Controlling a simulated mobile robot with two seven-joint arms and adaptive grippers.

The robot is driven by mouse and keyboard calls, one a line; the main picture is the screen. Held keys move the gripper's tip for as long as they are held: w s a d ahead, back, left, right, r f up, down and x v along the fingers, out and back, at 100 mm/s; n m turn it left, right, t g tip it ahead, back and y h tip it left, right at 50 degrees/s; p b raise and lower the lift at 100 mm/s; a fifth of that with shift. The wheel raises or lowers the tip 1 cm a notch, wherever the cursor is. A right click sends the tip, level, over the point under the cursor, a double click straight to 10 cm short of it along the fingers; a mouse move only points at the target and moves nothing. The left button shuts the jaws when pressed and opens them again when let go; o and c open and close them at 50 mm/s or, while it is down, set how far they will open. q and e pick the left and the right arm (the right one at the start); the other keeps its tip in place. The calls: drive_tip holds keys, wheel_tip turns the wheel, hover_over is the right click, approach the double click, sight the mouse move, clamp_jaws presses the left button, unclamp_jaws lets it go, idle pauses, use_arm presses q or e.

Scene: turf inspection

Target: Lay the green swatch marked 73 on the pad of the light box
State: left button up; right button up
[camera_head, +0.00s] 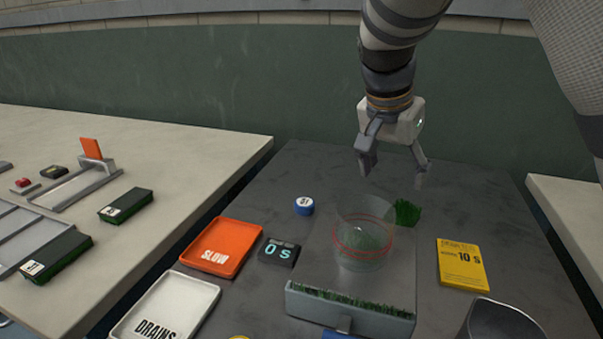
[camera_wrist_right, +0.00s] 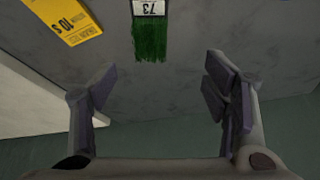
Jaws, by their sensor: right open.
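The green swatch marked 73 shows in the right wrist view (camera_wrist_right: 149,38), with green grass and a white label at the top edge. In the head view its grass (camera_head: 407,212) shows beside the clear cylinder; its label cannot be made out there. My right gripper (camera_head: 393,178) is open and empty, above the dark table just behind the swatch. In the wrist view the swatch lies beyond and between the open fingers (camera_wrist_right: 155,85), apart from them. I cannot tell surely which thing is the light box. My left gripper is not in view.
A clear cylinder with red rings (camera_head: 362,233) stands close to the swatch. A yellow card (camera_head: 462,265) lies right; an orange tray (camera_head: 221,247), a white tray (camera_head: 185,297) and a small display (camera_head: 279,251) lie left. The pale left table holds two labelled green swatches (camera_head: 125,205).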

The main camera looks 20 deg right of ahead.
sight(403, 211)
drive_tip(key=f, duration=0.1)
drive_tip(key=d+f, duration=0.1)
drive_tip(key=f, duration=0.2)
drive_tip(key=shift+s+d, duration=0.25)
drive_tip(key=shift+d, duration=0.05)
drive_tip(key=x, duration=0.3)
drive_tip(key=b+x, duration=0.1)
drive_tip(key=x, duration=0.2)
drive_tip(key=shift+s+d+f, duration=0.15)
drive_tip(key=shift+d+f, duration=0.1)
drive_tip(key=shift+d, duration=0.3)
drive_tip(key=shift+d+f, duration=0.15)
drive_tip(key=shift+f, duration=0.15)
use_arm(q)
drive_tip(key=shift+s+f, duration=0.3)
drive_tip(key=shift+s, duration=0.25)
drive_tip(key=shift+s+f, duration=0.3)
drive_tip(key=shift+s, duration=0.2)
use_arm(e)
drive_tip(key=c, duration=0.9)
drive_tip(key=shift+r, duration=0.1)
drive_tip(key=shift+c, duration=0.2)
